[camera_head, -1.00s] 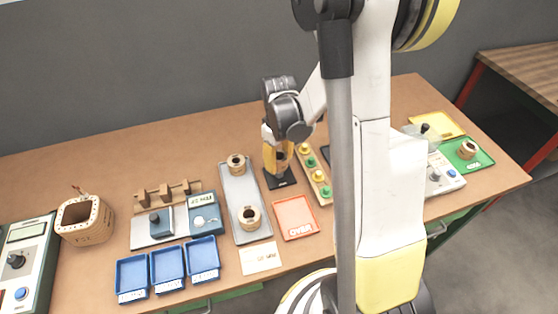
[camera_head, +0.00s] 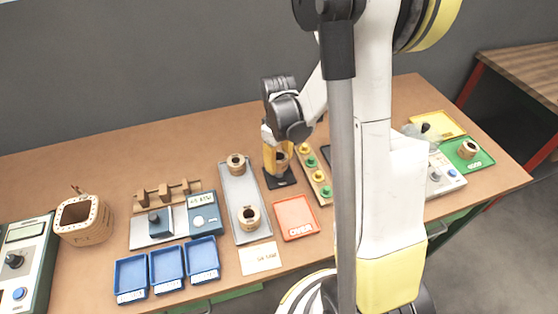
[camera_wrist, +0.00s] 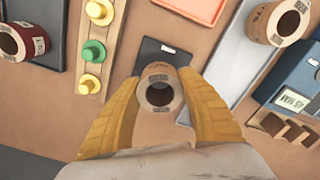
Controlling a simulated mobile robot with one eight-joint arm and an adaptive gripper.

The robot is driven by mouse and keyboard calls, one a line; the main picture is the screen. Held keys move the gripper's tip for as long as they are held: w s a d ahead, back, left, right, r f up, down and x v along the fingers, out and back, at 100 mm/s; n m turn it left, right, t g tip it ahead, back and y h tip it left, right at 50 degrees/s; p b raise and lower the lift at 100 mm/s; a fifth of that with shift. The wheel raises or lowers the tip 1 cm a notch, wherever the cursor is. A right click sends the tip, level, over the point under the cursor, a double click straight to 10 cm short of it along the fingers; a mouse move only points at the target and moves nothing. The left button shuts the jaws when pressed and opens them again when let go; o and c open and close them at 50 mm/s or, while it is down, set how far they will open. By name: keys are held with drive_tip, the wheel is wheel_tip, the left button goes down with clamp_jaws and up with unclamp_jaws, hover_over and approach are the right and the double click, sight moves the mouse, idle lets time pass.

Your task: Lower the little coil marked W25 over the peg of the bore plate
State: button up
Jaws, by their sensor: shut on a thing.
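My gripper (camera_wrist: 160,88) is shut on a tan coil (camera_wrist: 162,97), one yellow finger on each side of it. In the wrist view I look down through its round bore; its marking is not readable. In the head view my gripper (camera_head: 278,150) holds the coil (camera_head: 283,159) upright over the dark bore plate (camera_head: 281,181). In the wrist view the plate (camera_wrist: 152,50) shows beyond the coil, with a small white label. The peg is not clearly seen; coil and fingers cover that part. I cannot tell whether the coil is around it.
A strip with yellow and green knobs (camera_head: 315,175) stands close right of the plate. A grey tray (camera_head: 232,208) with two coils is at its left. An orange tray (camera_head: 297,230) lies in front. Blue bins (camera_head: 168,268) and a meter (camera_head: 205,222) are further left.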

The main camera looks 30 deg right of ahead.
drive_tip(key=shift+f+b, duration=1.4)
drive_tip(key=shift+f, duration=0.25)
drive_tip(key=shift+f, duration=0.1)
drive_tip(key=shift+f+b, duration=0.3)
drive_tip(key=shift+b, duration=0.2)
drive_tip(key=o, duration=1.3)
drive_tip(key=shift+o, duration=0.3)
drive_tip(key=o, duration=0.3)
drive_tip(key=shift+o, duration=0.2)
drive_tip(key=shift+r, duration=0.15)
